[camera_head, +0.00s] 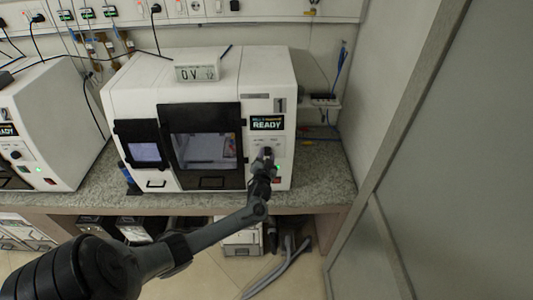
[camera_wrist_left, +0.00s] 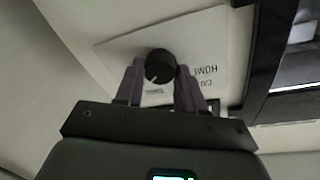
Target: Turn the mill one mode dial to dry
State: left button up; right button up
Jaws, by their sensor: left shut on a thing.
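Mill one (camera_head: 285,75) is the white machine marked 1, with a READY display (camera_head: 266,123), on the granite bench. Its round black mode dial (camera_wrist_left: 160,66) shows in the left wrist view on a pale label plate (camera_wrist_left: 205,45), with a light pointer mark toward the lower left of the knob. "HOME" and part of another word show upside down; the other lettering is too small or covered. My left gripper (camera_head: 266,153) is at the dial on the mill's right front panel. Its two fingers (camera_wrist_left: 160,82) are shut on the dial, one each side. My right gripper is not in view.
A second white machine (camera_head: 45,125) with a READY display stands at the left. A small display box (camera_head: 198,72) sits on top of mill one. Green light and red switch are below the dial. A grey wall panel (camera_head: 450,130) bounds the right side.

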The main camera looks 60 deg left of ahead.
pick_arm(q)
jog(key=shift+m, duration=0.3)
dwell(0.4)
jog(key=o, duration=1)
jog(key=shift+o, duration=0.2)
jog(key=shift+d, duration=0.1)
jog(key=shift+s+d, duration=0.15)
jog(key=shift+d, duration=0.05)
jog(key=v, duration=1)
